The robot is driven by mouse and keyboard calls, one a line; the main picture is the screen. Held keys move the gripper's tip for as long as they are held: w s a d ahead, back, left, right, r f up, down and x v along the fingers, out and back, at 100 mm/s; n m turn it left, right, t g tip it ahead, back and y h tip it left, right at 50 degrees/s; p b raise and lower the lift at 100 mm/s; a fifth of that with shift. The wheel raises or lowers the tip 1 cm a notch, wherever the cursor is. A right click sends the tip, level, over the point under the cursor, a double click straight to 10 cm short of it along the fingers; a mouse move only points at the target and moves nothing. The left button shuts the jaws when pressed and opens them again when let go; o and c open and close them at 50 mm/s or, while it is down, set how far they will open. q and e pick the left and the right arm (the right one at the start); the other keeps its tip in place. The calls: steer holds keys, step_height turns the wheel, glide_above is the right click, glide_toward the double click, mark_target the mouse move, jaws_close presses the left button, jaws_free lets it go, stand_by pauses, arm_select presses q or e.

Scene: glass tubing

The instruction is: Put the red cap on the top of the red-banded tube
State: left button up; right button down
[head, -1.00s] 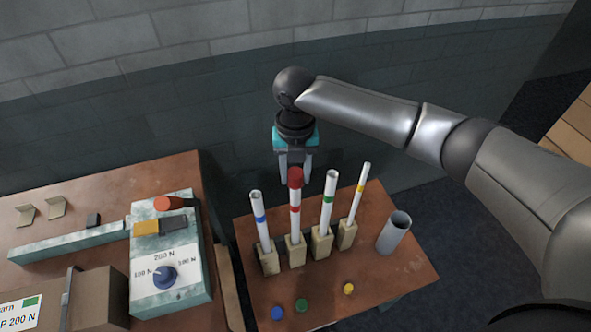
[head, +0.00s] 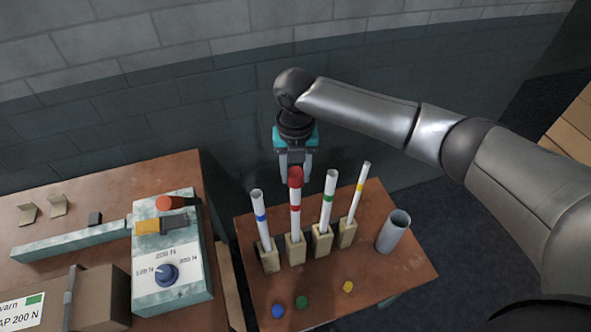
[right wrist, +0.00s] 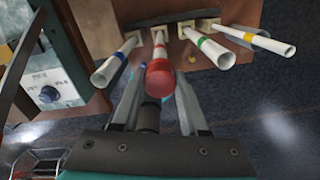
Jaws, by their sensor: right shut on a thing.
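The red cap (head: 295,175) sits at the top of the red-banded tube (head: 295,218), which stands upright in a wooden block. In the right wrist view the red cap (right wrist: 160,77) covers the near end of the red-banded tube (right wrist: 159,48). My right gripper (head: 295,179) is at the cap, with its fingers on either side of it, and is shut on it. It also shows in the right wrist view (right wrist: 158,90). Whether the cap is fully seated cannot be told. My left gripper is not in view.
A blue-banded tube (head: 260,217), a green-banded tube (head: 328,198) and a yellow-banded tube (head: 357,200) stand close by in blocks. Blue (head: 278,311), green (head: 302,302) and yellow (head: 347,286) caps lie at the front. A grey cup (head: 393,232) stands right. A dial box (head: 172,280) is left.

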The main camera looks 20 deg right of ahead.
steer(key=shift+p, duration=0.3)
stand_by(0.5)
steer(key=shift+f+b, duration=0.3)
steer(key=shift+f, duration=0.95)
stand_by(1.2)
jaws_free()
stand_by(0.7)
step_height(320, 180, up, 5)
steer(key=p, duration=0.5)
steer(key=shift+r, duration=0.2)
steer(key=shift+r+p, duration=0.35)
steer(key=shift+r, duration=0.95)
